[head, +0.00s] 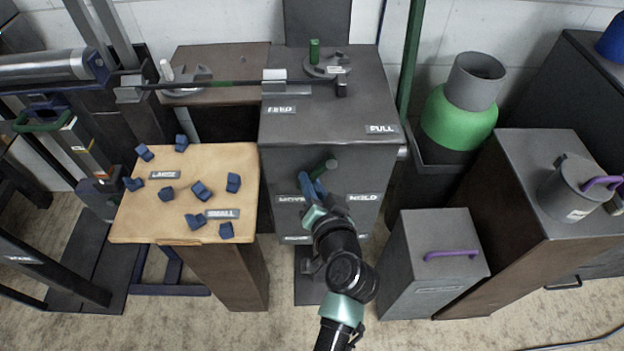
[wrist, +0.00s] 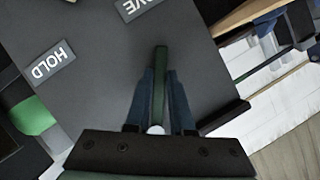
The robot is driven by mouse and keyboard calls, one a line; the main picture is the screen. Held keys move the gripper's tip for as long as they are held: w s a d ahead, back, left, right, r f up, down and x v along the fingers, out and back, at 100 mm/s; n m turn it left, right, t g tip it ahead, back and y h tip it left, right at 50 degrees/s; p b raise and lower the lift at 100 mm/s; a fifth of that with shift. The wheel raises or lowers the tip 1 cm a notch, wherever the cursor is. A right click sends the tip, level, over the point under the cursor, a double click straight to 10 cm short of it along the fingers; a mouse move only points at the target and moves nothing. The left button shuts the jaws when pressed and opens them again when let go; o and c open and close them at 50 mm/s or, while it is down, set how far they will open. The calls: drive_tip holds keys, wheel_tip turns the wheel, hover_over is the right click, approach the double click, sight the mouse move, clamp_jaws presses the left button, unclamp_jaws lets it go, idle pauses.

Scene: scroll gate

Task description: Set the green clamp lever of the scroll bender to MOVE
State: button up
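The green clamp lever (head: 325,166) projects from the front face of the grey scroll bender cabinet (head: 330,95). It lies between the MOVE label (head: 290,199) at left and the HOLD label (head: 362,197) at right, above both. My gripper (head: 311,183) is at the lever, with its blue fingers close around it. In the wrist view the lever (wrist: 160,75) runs between the two fingers of my gripper (wrist: 160,82), one on each side. Whether both fingers press on it is unclear. The lever's pivot is hidden.
A wooden table (head: 130,225) with several blue blocks stands left of the cabinet. FEED (head: 281,109) and PULL (head: 381,129) labels are on its top. A lower grey box (head: 425,285) with a purple handle stands at right, near my arm.

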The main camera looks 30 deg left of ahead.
drive_tip(key=o, duration=0.4)
drive_tip(key=p+v, duration=0.1)
drive_tip(key=v, duration=1.2)
drive_tip(key=shift+a, duration=0.15)
